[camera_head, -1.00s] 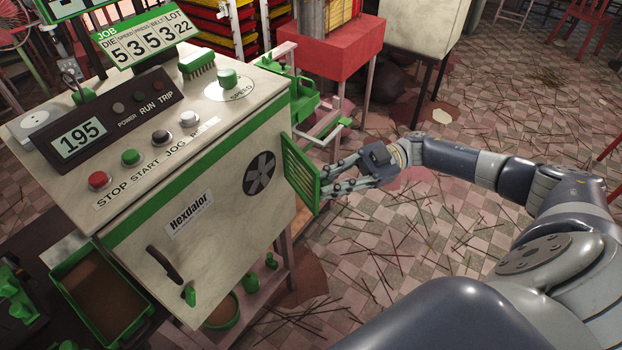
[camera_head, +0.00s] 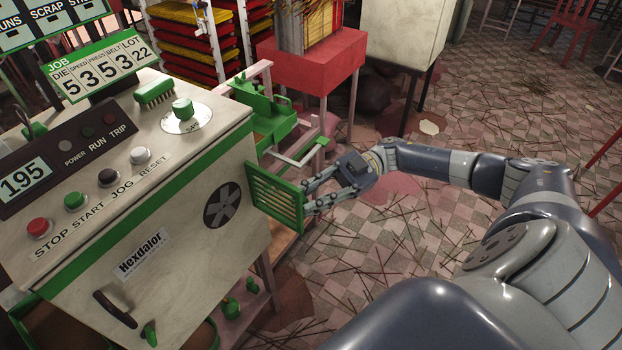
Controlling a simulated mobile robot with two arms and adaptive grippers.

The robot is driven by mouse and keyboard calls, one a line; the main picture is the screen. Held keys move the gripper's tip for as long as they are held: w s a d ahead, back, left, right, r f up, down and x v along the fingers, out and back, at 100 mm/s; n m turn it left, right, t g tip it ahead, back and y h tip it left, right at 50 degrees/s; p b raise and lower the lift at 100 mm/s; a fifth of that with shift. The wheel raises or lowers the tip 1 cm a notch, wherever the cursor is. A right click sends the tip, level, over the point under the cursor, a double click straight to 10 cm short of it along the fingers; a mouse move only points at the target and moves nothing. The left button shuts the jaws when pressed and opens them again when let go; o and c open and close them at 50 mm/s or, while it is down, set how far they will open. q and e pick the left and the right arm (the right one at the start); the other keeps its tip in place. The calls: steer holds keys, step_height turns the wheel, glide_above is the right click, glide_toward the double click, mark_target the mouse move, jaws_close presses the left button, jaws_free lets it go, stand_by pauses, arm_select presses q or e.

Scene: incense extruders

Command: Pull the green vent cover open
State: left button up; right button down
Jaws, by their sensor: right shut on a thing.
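The green vent cover (camera_head: 274,196), a slatted panel with a green frame, stands swung out from the right side of the cream Hexdalor machine (camera_head: 185,235). A round dark fan opening (camera_head: 222,206) shows on the machine's front, left of the cover. My right gripper (camera_head: 308,196) is at the cover's outer right edge and shut on it. The fingertips are partly hidden at that edge. My left gripper is not in view.
A control panel with buttons such as the red stop button (camera_head: 38,227) tops the machine. A green extruder (camera_head: 262,112) and a red stand (camera_head: 312,62) are behind. The floor (camera_head: 400,240) to the right is open, strewn with thin sticks.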

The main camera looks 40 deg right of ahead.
steer(key=shift+w+d+r, duration=0.1)
steer(key=shift+w+r, duration=0.1)
steer(key=shift+w, duration=0.2)
steer(key=c, duration=1.5)
jaws_free()
steer(key=shift+w+f, duration=0.15)
steer(key=shift+f, duration=0.05)
steer(key=shift+f, duration=0.1)
steer(key=d, duration=1.1)
steer(key=shift+s+d, duration=0.35)
steer(key=shift+s, duration=0.05)
